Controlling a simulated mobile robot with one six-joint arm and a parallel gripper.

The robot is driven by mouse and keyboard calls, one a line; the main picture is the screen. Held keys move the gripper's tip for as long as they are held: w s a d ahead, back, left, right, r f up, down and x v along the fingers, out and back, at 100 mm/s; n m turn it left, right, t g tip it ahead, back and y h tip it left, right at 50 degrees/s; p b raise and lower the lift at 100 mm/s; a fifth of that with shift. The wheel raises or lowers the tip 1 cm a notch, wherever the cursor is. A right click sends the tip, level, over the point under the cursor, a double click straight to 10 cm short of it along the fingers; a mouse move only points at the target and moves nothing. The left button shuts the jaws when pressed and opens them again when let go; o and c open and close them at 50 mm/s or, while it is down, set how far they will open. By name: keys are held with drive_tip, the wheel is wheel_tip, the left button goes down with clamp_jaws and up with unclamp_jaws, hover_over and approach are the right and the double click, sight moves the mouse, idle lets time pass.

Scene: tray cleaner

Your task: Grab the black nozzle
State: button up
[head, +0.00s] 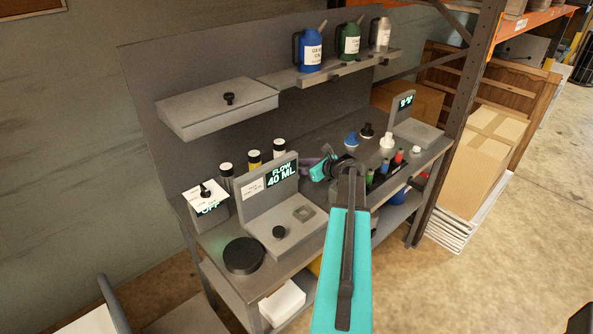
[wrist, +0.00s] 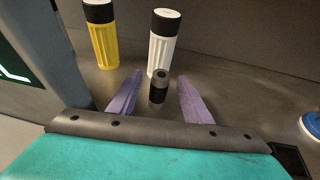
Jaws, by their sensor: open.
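A small black nozzle (wrist: 158,92), dark and cylindrical with a hole in its top, stands upright on the grey bench in the wrist view. My gripper (wrist: 159,77) is open, with one purple finger on each side of the nozzle and a visible gap to both. In the head view my gripper (head: 306,164) is low over the bench, right of the FLOW display, and the nozzle at the fingers cannot be made out there.
A white bottle (wrist: 164,45) with a black cap stands just behind the nozzle. A yellow bottle (wrist: 102,42) stands to its left. The FLOW 40 ML unit (head: 281,174) is left of my gripper. Blue (head: 351,139), black (head: 367,131) and white (head: 387,140) items stand further right.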

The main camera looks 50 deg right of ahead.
clamp_jaws()
idle(0.3)
drive_tip(key=shift+r, duration=0.1)
drive_tip(key=shift+r+b, duration=0.65)
drive_tip(key=shift+r, duration=0.65)
drive_tip(key=s+a+r+b, duration=0.2)
drive_tip(key=s+a+b, duration=0.2)
drive_tip(key=s, duration=1)
drive_tip(key=a, duration=0.2)
drive_tip(key=shift+s+a+r, duration=0.15)
drive_tip(key=shift+s+a, duration=0.15)
